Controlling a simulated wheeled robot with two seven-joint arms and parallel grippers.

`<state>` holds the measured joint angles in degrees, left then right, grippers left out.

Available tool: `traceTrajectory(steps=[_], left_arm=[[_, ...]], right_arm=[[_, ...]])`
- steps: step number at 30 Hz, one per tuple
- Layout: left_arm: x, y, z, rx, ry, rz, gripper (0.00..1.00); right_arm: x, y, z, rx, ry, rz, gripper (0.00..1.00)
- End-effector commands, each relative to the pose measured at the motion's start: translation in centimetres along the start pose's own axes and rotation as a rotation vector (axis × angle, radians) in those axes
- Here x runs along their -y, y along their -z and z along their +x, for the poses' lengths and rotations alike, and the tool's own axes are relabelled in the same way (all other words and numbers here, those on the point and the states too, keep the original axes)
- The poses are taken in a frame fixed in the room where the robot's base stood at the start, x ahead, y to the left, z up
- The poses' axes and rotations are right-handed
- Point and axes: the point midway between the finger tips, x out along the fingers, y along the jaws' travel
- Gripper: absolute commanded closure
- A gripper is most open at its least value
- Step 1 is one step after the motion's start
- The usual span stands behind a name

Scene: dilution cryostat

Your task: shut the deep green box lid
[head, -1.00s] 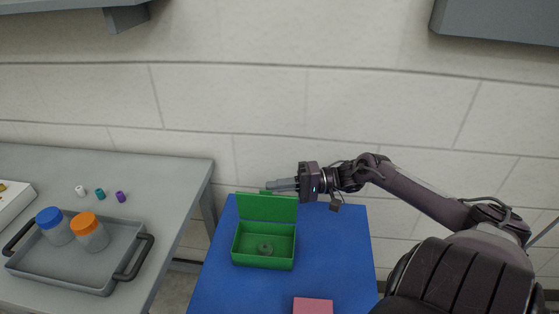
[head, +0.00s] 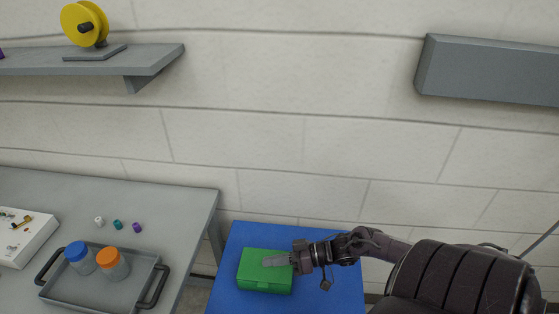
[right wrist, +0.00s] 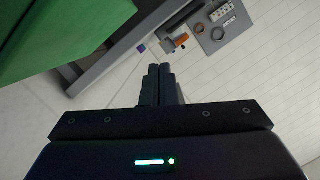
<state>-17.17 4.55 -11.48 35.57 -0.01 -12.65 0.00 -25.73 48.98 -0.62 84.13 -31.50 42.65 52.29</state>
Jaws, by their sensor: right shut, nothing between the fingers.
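The deep green box (head: 264,282) sits on the blue table top. Its lid (head: 256,257) is down over the box, and no inside shows. My right gripper (head: 268,261) is shut and empty, with its fingertips over the lid; I cannot tell whether they touch it. In the right wrist view the shut fingers (right wrist: 161,84) point away from the camera, and the green lid (right wrist: 50,35) fills the upper left corner. My left gripper does not show in either view.
The blue table (head: 328,290) has bare room around the box. A grey bench (head: 180,206) at left holds a grey tray (head: 85,295) with a blue-capped jar (head: 79,257) and an orange-capped jar (head: 112,266). Several small caps lie behind it. A shelf (head: 150,62) hangs above.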

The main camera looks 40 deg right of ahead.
Motion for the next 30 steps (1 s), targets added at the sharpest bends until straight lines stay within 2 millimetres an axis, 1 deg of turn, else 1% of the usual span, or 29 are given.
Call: traceTrajectory(steps=[1, 5, 12, 17, 24, 30], left_arm=[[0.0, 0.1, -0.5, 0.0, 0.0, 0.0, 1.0], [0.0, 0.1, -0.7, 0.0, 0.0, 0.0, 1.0], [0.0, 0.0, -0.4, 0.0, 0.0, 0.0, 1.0], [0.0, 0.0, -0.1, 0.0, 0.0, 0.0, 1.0], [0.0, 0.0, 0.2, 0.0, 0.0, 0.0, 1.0], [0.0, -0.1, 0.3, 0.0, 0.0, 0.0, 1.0]], right_arm=[[0.3, -0.5, 0.1, 0.0, -0.01, -0.037, 1.0], [0.4, -2.1, 0.5, 0.0, -0.04, -0.157, 1.0], [0.1, -4.7, 1.1, 0.0, -0.089, -0.353, 1.0], [-0.2, -5.9, 1.5, -0.001, -0.114, -0.454, 1.0], [-0.6, -6.9, 1.7, -0.001, -0.114, -0.457, 1.0], [-0.7, -7.3, 1.8, 0.0, -0.114, -0.456, 1.0]])
